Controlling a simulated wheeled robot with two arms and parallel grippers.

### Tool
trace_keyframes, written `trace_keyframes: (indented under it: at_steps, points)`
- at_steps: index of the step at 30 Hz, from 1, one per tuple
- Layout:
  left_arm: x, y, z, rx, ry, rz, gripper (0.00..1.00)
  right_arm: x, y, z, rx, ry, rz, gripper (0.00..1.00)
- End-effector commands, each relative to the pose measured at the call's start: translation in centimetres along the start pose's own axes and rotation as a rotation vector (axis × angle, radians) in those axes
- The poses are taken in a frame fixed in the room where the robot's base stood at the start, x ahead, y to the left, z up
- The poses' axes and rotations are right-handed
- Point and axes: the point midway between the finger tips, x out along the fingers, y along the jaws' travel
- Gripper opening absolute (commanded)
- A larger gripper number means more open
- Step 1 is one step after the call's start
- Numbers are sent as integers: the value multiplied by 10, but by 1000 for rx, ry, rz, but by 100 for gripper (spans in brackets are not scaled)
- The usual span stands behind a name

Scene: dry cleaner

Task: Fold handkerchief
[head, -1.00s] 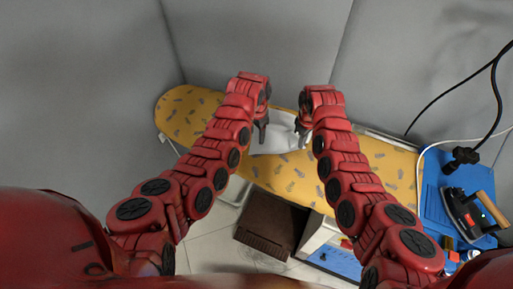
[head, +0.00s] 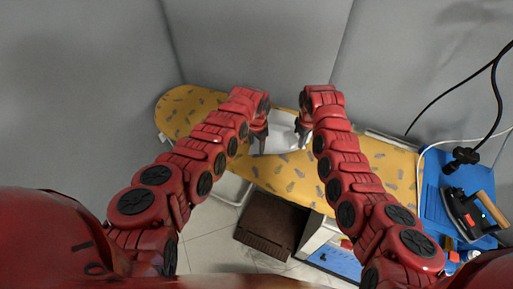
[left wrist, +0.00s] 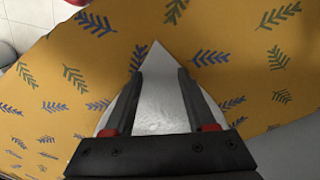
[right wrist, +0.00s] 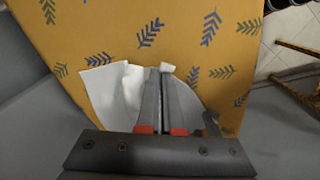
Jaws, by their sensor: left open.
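The white handkerchief (head: 280,138) lies on the yellow, leaf-patterned ironing board (head: 180,107), between my two grippers in the head view. My left gripper (head: 260,142) is at its left side. In the left wrist view, the open fingers (left wrist: 159,74) straddle a pointed corner of the handkerchief (left wrist: 160,105), with the tip of the corner reaching just past them. My right gripper (head: 302,138) is at its right side. In the right wrist view, its fingers (right wrist: 158,73) are close together with a bit of handkerchief (right wrist: 112,92) showing at their tips. Cloth spreads on both sides of them.
A blue mat (head: 432,200) with an iron (head: 462,212) is at the right end of the board. A cable hangs above it. A brown box (head: 270,225) stands on the floor in front. Grey walls close in behind the board.

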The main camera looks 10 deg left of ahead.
Motion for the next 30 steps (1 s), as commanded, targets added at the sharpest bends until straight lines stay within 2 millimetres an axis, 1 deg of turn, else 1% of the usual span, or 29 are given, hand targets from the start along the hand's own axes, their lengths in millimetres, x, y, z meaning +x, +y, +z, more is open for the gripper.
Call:
trace_keyframes:
  at_steps: [3,4,22,30]
  points:
    - [1,0,0,2,-1,0,56,0,0,0,0,0,0,0]
    - [1,0,0,1,-1,0,55,0,0,0,0,0,0,0]
    - [1,0,0,0,-1,0,0,0,0,0,0,0,0,0]
    - [1,0,0,0,-1,0,0,0,0,0,0,0,0,0]
